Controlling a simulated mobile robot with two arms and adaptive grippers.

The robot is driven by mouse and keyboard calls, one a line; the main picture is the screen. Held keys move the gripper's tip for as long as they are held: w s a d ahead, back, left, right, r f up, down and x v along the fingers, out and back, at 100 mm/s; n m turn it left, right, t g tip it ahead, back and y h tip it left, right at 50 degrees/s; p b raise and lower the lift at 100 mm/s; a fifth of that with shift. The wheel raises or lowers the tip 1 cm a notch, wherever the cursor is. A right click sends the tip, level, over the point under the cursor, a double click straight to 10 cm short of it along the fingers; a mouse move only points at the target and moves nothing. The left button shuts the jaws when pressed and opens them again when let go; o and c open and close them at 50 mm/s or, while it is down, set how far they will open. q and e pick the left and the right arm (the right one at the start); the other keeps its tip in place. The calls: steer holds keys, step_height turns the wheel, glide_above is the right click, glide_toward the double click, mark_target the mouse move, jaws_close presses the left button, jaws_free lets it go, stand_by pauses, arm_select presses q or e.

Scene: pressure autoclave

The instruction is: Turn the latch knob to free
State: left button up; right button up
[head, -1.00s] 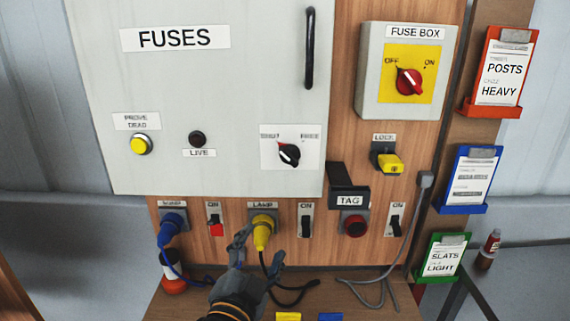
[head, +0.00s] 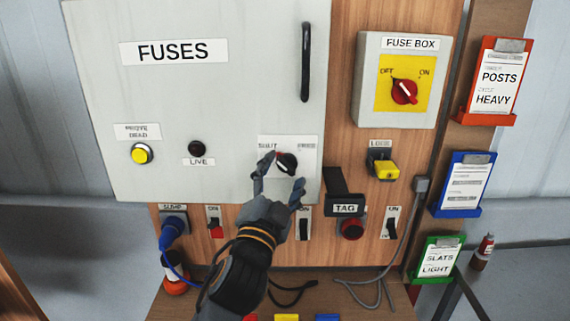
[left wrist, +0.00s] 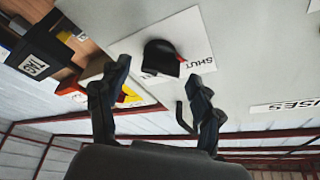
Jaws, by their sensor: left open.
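The black latch knob (head: 287,164) sits on a white plate (head: 308,150) marked SHUT at its left, on the grey FUSES door (head: 225,100). Its red-tipped mark shows on the SHUT side in the head view. The knob (left wrist: 161,58) and the word SHUT also show in the left wrist view. My left gripper (head: 282,173) is open in front of the knob, one finger at its left and one at its lower right. In the wrist view the gripper (left wrist: 160,76) has the knob between and beyond its fingertips; contact cannot be told. My right gripper is out of view.
The door has a black handle (head: 305,62), a yellow button (head: 142,153) and a LIVE lamp (head: 197,149). A black arm-like part (head: 337,184) sticks out right of the plate. The fuse box (head: 368,108) and yellow lock key (head: 386,170) are further right. Plugs and switches line the panel below.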

arm_select(q)
steer(key=shift+w+d+r, duration=0.15)
steer(key=shift+w+d, duration=0.05)
steer(key=shift+w, duration=0.45)
